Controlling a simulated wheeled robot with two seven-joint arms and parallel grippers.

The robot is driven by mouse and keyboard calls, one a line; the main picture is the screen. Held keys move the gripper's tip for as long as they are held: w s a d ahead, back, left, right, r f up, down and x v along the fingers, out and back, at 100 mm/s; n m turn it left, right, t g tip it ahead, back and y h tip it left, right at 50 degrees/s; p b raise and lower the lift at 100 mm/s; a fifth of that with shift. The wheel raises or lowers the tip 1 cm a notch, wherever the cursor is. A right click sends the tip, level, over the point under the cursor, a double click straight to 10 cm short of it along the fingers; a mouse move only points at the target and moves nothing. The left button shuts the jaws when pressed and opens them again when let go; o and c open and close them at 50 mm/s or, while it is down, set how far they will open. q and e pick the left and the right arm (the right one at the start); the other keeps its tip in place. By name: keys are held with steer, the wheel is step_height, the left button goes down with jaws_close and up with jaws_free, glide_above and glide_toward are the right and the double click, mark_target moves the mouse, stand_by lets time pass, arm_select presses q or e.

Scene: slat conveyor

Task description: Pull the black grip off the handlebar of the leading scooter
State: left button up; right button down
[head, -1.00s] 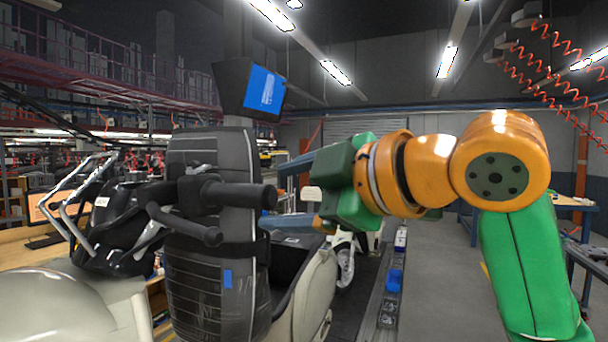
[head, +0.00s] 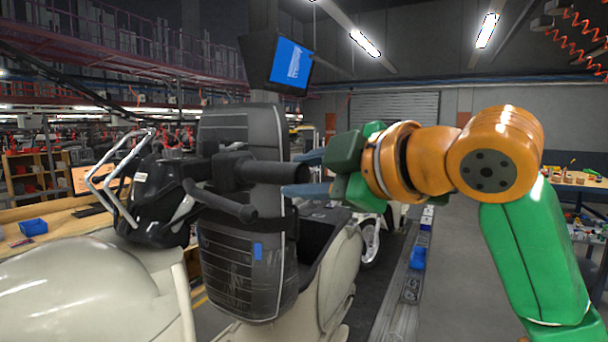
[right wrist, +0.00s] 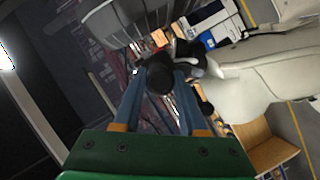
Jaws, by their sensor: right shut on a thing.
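The leading scooter (head: 90,290) is cream and stands on the left in the head view. Its black grip (head: 270,174) sticks out to the right at the end of the handlebar (head: 222,168). My right gripper (head: 304,174) comes from the right, with its two blue fingers at the grip's outer end, one above and one below. In the right wrist view the grip's round black end (right wrist: 160,79) sits between the fingertips, and the right gripper (right wrist: 161,84) is shut on it. The grip looks still in line with the bar. My left gripper is not in view.
A black ribbed seat-like part (head: 238,265) stands close behind the handlebar. A lower black lever or bar (head: 222,204) lies just below the grip. Another scooter (head: 370,240) stands farther back on the line. The floor to the right (head: 455,270) is clear.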

steer(key=shift+s+d+f, duration=0.1)
steer(key=shift+d+f, duration=0.15)
stand_by(1.7)
steer(key=shift+s+d+b, duration=0.25)
steer(key=shift+b, duration=0.05)
steer(key=shift+s+d, duration=0.3)
steer(key=shift+d, duration=0.05)
stand_by(0.5)
steer(key=s+d+r, duration=0.1)
steer(key=s+d, duration=0.3)
steer(key=d, duration=0.1)
steer(key=shift+s+b, duration=0.3)
stand_by(0.7)
steer(key=shift+d, duration=0.1)
steer(key=shift+s+d+r, duration=0.15)
steer(key=shift+s+d, duration=0.85)
steer(key=shift+d, duration=0.15)
